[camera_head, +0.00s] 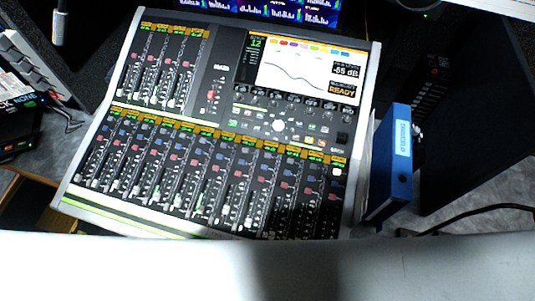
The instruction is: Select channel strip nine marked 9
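A mixing console (216,70) with a pale frame lies tilted in the picture. Its lower bank of channel strips (210,185) runs across the front, with amber label displays (215,135) along the top of the strips. The strip numbers are too small to read, so I cannot tell which one is marked 9. A shorter bank of strips (160,65) is at the upper left. Neither gripper is in view.
A blue binder (390,165) stands close against the console's right side. A keypad-like device (432,85) and a dark surface lie beyond it. A microphone-like object (60,25) is at the upper left. Monitors (285,8) are at the back. A cable runs at the right.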

